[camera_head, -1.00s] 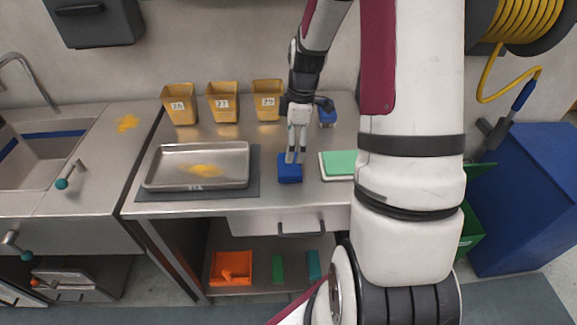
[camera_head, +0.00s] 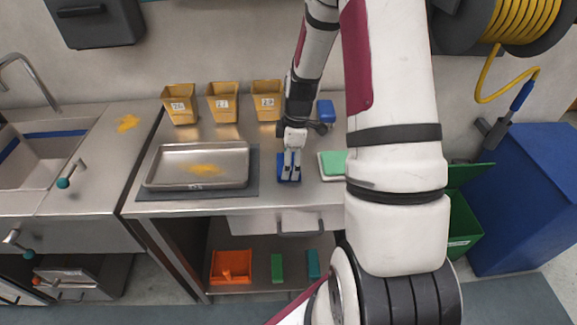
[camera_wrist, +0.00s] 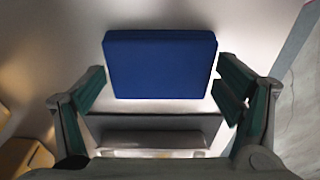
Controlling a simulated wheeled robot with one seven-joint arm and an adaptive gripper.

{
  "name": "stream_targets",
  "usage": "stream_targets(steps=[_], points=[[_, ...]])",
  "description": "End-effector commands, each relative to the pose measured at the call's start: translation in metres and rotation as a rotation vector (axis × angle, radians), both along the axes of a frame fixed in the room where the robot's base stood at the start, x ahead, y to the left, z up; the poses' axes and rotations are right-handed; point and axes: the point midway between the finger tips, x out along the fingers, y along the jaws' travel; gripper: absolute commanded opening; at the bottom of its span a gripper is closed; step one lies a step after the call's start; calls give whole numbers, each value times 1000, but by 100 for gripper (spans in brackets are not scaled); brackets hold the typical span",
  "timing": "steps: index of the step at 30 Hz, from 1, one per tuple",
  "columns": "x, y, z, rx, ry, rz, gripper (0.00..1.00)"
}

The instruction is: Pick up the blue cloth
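The blue cloth (camera_head: 281,170) is a folded rectangular block on the steel table, right of the metal tray. It also shows whole in the wrist view (camera_wrist: 160,65), just beyond my fingertips. My gripper (camera_head: 290,178) points down over it in the head view and covers part of it. In the wrist view my gripper (camera_wrist: 160,90) has its green-padded fingers spread apart, about as wide as the cloth, with nothing held between them. Whether the fingers touch the cloth I cannot tell.
A metal tray (camera_head: 160,181) with yellow powder lies left on a dark mat. Yellow bins (camera_head: 223,102) stand behind. A green block (camera_head: 333,163) lies on a white tray to the right, partly behind my arm. Another blue object (camera_head: 326,111) stands behind my gripper.

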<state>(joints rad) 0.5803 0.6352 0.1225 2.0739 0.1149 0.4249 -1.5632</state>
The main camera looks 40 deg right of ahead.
Motion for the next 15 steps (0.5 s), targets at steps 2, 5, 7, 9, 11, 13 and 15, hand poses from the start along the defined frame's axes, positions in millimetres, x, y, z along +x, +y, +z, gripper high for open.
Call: stream_targets(steps=[2,5,7,9,11,13,15], points=[[0,0,0,0,0,0,60],[0,0,0,0,0,0,59],[0,0,0,0,0,0,59],[0,0,0,0,0,0,59],[0,0,0,0,0,0,59],[0,0,1,0,0,0,59],[0,0,3,-1,-1,0,59]])
